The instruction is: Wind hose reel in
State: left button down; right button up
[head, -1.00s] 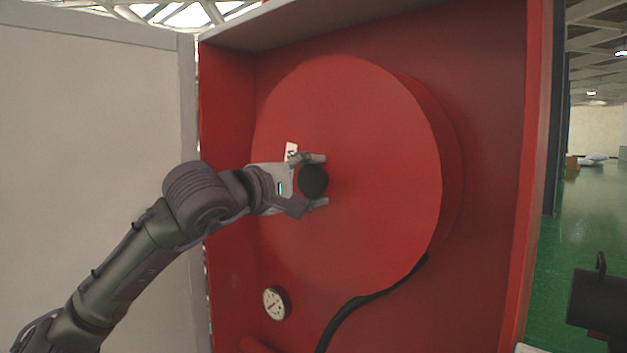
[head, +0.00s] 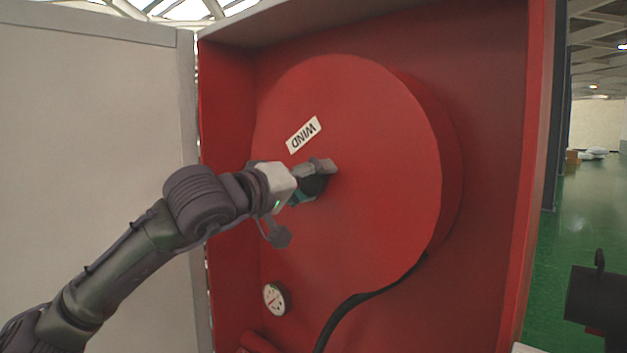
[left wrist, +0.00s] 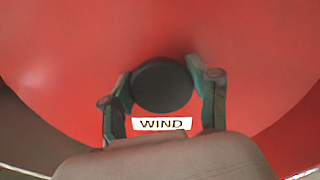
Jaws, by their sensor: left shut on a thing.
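The red hose reel (head: 385,180) is a large round drum inside a red cabinet. A black round knob (head: 312,187) stands out from its face, partly hidden by my fingers in the head view. My left gripper (head: 316,182) is shut on the knob. In the left wrist view, the gripper's fingers (left wrist: 165,92) lie on either side of the black knob (left wrist: 162,86). A white label reading WIND (head: 304,134) is tilted above the knob in the head view. A black hose (head: 345,307) runs down from the reel's lower edge.
A round gauge (head: 275,299) sits at the cabinet's lower left. A pale panel (head: 90,150) stands to the left. The cabinet's red side wall (head: 533,180) borders the reel on the right. Green floor (head: 590,220) lies open beyond it.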

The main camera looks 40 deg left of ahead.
pick_arm(q)
jog(key=shift+f+m, duration=0.15)
jog(key=shift+m, duration=0.25)
jog(key=shift+c, duration=1.4)
grip_release()
jog(key=s, duration=1.2)
jog(key=shift+a, duration=0.45)
